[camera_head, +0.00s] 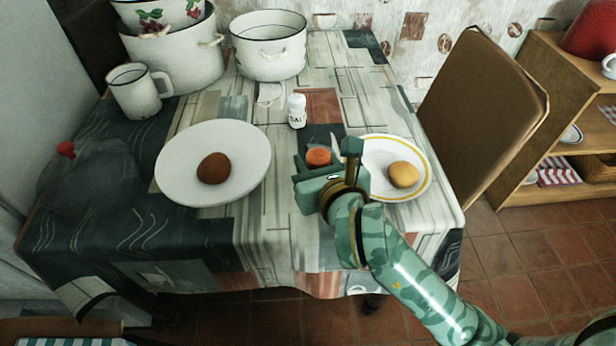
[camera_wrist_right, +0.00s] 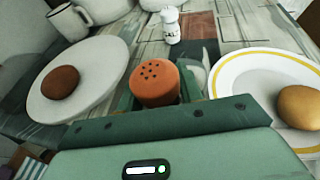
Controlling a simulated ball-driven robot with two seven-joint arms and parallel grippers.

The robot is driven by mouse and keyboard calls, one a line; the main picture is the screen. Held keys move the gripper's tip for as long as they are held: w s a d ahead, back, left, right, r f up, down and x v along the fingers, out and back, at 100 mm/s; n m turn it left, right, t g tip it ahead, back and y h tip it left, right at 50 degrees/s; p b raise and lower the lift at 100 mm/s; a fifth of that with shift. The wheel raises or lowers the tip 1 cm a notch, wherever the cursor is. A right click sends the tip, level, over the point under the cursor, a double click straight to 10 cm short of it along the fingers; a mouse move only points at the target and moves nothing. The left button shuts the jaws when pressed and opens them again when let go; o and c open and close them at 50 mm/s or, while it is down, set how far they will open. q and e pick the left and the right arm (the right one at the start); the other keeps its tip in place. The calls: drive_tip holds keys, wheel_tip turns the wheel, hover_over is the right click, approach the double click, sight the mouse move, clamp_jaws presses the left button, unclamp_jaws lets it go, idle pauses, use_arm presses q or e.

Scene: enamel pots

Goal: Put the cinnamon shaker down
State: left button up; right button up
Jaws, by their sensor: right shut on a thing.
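The cinnamon shaker, with an orange-brown top dotted with holes (camera_wrist_right: 155,83), is between the fingers of my right gripper (camera_head: 326,166). Its round orange top (camera_head: 318,156) also shows in the head view, between the two plates. My right gripper is shut on it. The shaker's lower part is hidden by the gripper, so I cannot tell whether it touches the table. It looks about upright. My left gripper is not in view.
A white salt shaker (camera_head: 297,111) stands just behind. A white plate (camera_head: 243,183) with a brown bun (camera_head: 213,168) is left; a yellow-rimmed plate (camera_head: 380,150) with a golden bun (camera_head: 403,174) is close right. Pots (camera_head: 268,58) and a mug (camera_head: 135,95) stand farther back.

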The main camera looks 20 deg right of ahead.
drive_tip(key=shift+w+f, duration=0.35)
drive_tip(key=shift+f, duration=0.1)
drive_tip(key=f+b, duration=0.3)
drive_tip(key=shift+w+f, duration=0.3)
drive_tip(key=shift+f, duration=0.2)
drive_tip(key=shift+r, duration=0.25)
drive_tip(key=shift+f, duration=0.2)
drive_tip(key=o, duration=1)
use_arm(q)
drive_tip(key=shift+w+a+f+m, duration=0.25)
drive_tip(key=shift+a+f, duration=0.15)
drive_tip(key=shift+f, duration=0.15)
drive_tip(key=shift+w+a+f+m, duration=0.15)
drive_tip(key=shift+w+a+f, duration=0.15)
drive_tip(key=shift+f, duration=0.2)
use_arm(e)
drive_tip(key=shift+o, duration=0.2)
drive_tip(key=shift+r, duration=0.1)
